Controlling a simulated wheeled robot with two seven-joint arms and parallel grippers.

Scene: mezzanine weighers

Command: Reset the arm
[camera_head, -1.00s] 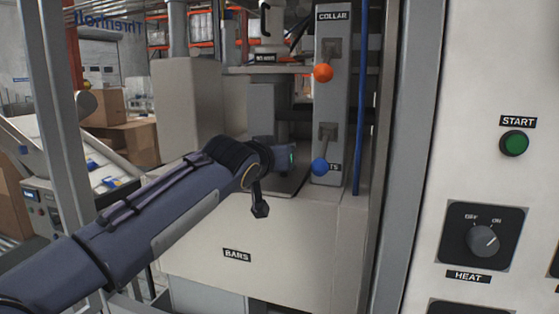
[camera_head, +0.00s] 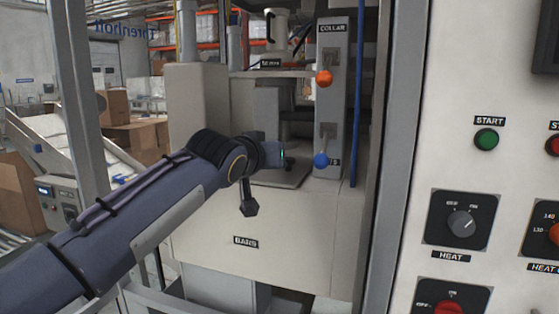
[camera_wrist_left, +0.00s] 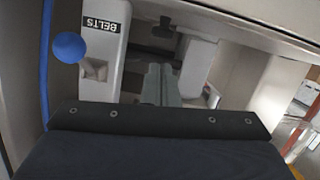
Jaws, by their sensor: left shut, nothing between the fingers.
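My left arm (camera_head: 150,215) comes in from the left in the head view and reaches into the recess of a beige machine. Its gripper (camera_head: 289,161) is at the recess, left of the blue-knobbed lever (camera_head: 321,160), and its fingers are small and dark there. In the left wrist view the gripper (camera_wrist_left: 161,72) is shut and empty, its fingers pointing into the recess. My right gripper is not in view.
An orange-knobbed lever (camera_head: 324,78) sits above the blue one, under the COLLAR label. A blue upright rod (camera_head: 358,110) and a grey frame post (camera_head: 398,150) stand to the right. Farther right is a control panel with a green START button (camera_head: 486,139) and a HEAT dial (camera_head: 461,222).

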